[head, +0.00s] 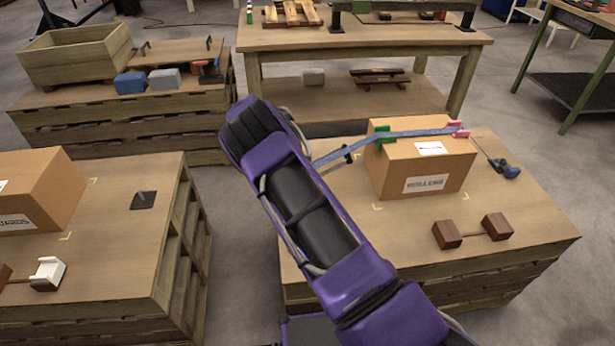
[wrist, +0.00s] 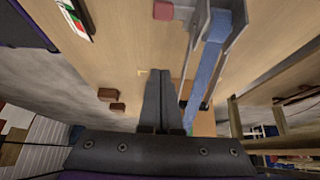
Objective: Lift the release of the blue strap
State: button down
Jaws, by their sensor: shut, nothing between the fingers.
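The blue strap (head: 400,134) runs over the top of a cardboard box (head: 421,165), past a green corner piece (head: 385,134) and a pink one (head: 460,131). Its left end slopes down behind my purple arm. In the wrist view the strap (wrist: 207,65) runs between the grey metal sides of a buckle-like frame (wrist: 238,28). A pink piece (wrist: 163,10) is at the top, possibly the release; I cannot tell. My gripper (wrist: 163,75) is shut and empty, just left of the frame in the picture. Contact cannot be told. The head view hides my gripper behind my arm.
The box stands on a pallet top (head: 400,235). Another pallet (head: 120,240) with a box is at left.

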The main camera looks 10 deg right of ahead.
jog(key=v, duration=0.3)
jog(key=a+v, duration=0.1)
jog(key=v, duration=0.1)
jog(key=shift+a, duration=0.15)
